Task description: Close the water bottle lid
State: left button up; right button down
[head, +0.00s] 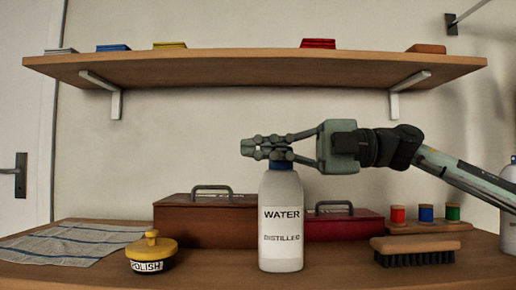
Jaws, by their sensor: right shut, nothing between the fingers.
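A white water bottle (281,199) labelled "WATER DISTILLED" stands upright on the wooden table in the head view. A blue lid or neck (281,165) shows at its top, mostly hidden behind and below my gripper, so I cannot tell how the lid sits. My right gripper (246,148) comes in from the right, level, with its fingers over the bottle's top. Its fingertips are shut together just left of the bottle, with nothing between them. I cannot tell whether the fingers touch the lid. My left gripper is out of view.
A brown box (200,218) and a red box (345,226) are behind. A brush (415,250) and thread spools (425,215) lie right. A shelf (255,68) hangs above.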

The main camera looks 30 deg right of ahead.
jog(key=c, duration=1.8)
grip_release()
jog(key=shift+o, duration=0.2)
jog(key=shift+r, duration=0.2)
notch_tip(320, 180, up, 10)
jog(key=shift+f, duration=0.2)
jog(key=shift+o, duration=0.4)
